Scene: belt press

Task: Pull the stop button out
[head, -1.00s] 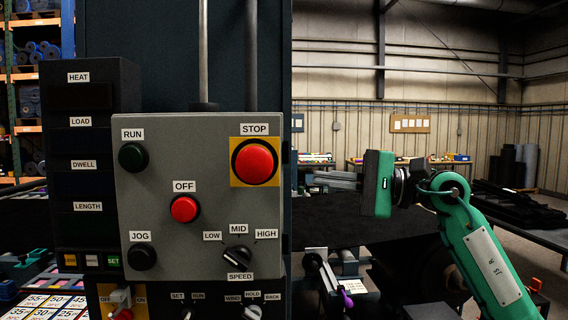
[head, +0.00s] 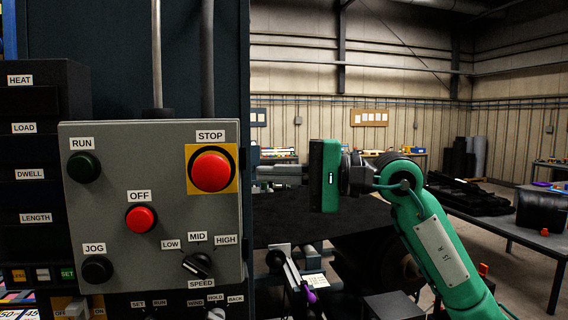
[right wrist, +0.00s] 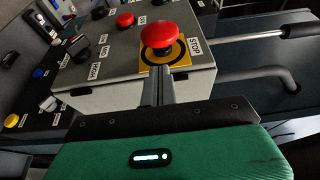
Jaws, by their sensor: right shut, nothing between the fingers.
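The stop button (head: 211,171) is a large red mushroom head on a yellow plate, at the upper right of the grey control box (head: 130,245) under the STOP label. It also shows in the right wrist view (right wrist: 167,36), standing above its yellow ring. My right gripper (head: 258,174) is shut and empty, pointing left at the box's right side. In the right wrist view its fingers (right wrist: 157,88) reach toward the box edge just below the button. They look apart from the button; whether they touch the box edge I cannot tell. My left gripper is not in view.
The box also carries a red OFF button (head: 140,219), a green RUN button (head: 84,167), a black JOG button (head: 97,269) and a SPEED knob (head: 197,265).

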